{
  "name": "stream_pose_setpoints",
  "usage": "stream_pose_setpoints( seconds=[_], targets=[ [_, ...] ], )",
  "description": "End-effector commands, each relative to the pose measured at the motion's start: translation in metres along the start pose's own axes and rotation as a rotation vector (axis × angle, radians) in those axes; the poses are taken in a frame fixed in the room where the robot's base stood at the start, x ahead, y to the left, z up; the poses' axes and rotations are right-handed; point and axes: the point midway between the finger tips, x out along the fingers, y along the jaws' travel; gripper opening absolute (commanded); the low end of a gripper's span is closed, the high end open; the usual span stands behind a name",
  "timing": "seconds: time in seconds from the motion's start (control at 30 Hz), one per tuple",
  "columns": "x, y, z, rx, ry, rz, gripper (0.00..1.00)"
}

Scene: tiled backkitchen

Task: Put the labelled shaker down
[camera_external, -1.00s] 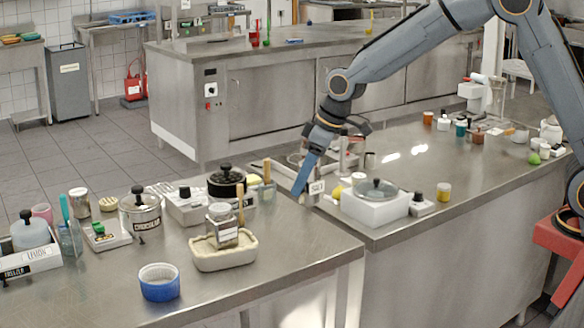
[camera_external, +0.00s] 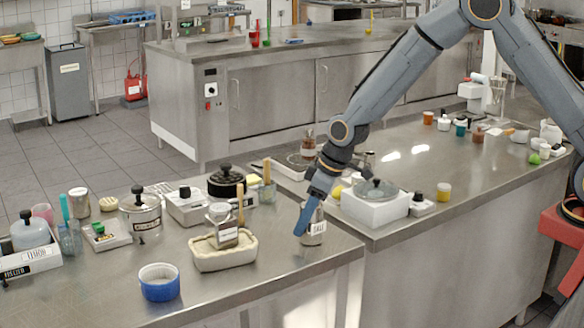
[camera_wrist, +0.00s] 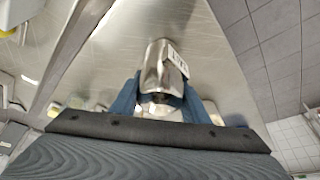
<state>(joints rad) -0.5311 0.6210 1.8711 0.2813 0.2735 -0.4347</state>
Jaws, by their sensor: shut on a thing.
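The labelled shaker (camera_external: 318,234) is a small metal shaker with a white label reading "SALT". My gripper (camera_external: 307,222) is shut on it, with a blue finger along its left side. It is upright near the right end of the left steel counter (camera_external: 275,262). I cannot tell whether its base touches the counter. In the wrist view the shaker (camera_wrist: 160,68) sits between the blue fingers of my gripper (camera_wrist: 158,92), its label toward the right.
Left of the shaker stands a cream tray (camera_external: 224,264) with a labelled jar (camera_external: 226,238). A blue ramekin (camera_external: 160,284) is near the front. A white box (camera_external: 374,212) with a lidded pan stands to the right. The counter around the shaker is clear.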

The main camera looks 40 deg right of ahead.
Motion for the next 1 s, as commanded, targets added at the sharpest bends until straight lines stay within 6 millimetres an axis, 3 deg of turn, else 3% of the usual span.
stream_pose_setpoints(
  seconds=[0.23, 0.27, 0.37, 0.77, 1.0],
  targets=[
    [0.004, 0.000, 0.001, 0.000, 0.000, 0.000, 0.15],
    [0.003, 0.000, 0.001, 0.000, 0.000, 0.000, 0.46],
    [0.002, 0.000, 0.001, 0.000, 0.000, 0.000, 0.60],
    [-0.003, 0.000, -0.001, 0.000, 0.001, 0.000, 0.60],
    [-0.033, 0.000, -0.001, -0.001, 0.003, 0.000, 0.60]
  ],
)
